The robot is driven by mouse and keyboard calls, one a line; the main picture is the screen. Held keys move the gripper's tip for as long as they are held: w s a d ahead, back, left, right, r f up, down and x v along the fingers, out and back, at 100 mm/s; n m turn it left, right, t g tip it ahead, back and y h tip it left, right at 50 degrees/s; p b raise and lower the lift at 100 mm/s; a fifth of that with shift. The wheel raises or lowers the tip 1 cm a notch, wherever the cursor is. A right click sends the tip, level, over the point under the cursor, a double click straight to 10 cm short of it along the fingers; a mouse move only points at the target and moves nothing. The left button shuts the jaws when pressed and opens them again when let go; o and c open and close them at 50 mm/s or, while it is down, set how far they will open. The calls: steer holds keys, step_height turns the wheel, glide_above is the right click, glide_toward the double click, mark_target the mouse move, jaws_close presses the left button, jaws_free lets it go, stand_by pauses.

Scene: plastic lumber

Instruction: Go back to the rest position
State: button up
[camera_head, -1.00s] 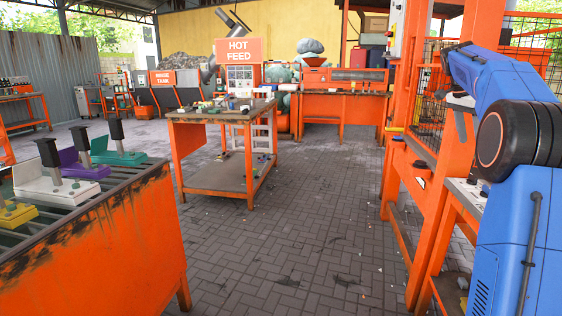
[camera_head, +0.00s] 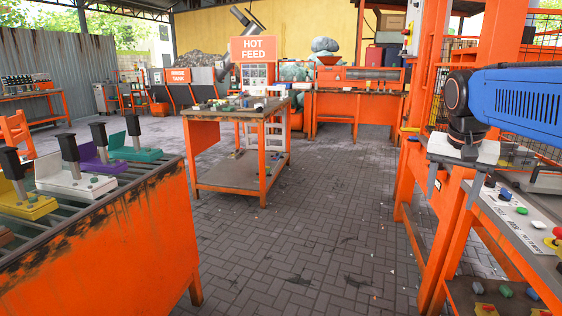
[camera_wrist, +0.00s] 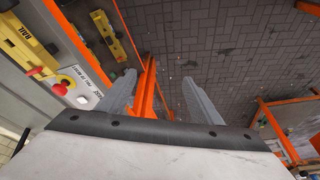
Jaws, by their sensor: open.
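My gripper (camera_head: 452,187) hangs from my blue arm at the right of the head view, fingers pointing down, beside the near edge of the orange machine's control panel (camera_head: 522,222). Its two grey fingers are apart and nothing is between them. In the wrist view my gripper (camera_wrist: 158,98) also shows open and empty, with an orange frame bar and the paved floor below. The panel with a red button on a yellow base (camera_wrist: 62,86) lies to the left of the fingers there.
At left, an orange roller bench (camera_head: 110,240) carries coloured blocks with black handles. The orange machine frame (camera_head: 470,130) stands close to my arm. The paved floor (camera_head: 320,230) between is clear.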

steer(key=s+a+f+n+t+y, duration=0.1)
steer(key=s+a+f+n, duration=0.2)
steer(key=s+f, duration=0.6)
steer(key=s+a+f+n+y, duration=0.1)
steer(key=s+a+f+n, duration=0.3)
steer(key=s+a+f, duration=0.4)
steer(key=s+f, duration=0.1)
steer(key=s, duration=0.1)
steer(key=shift+s+f+t, duration=0.35)
steer(key=shift+t, duration=0.05)
steer(key=shift+c, duration=0.3)
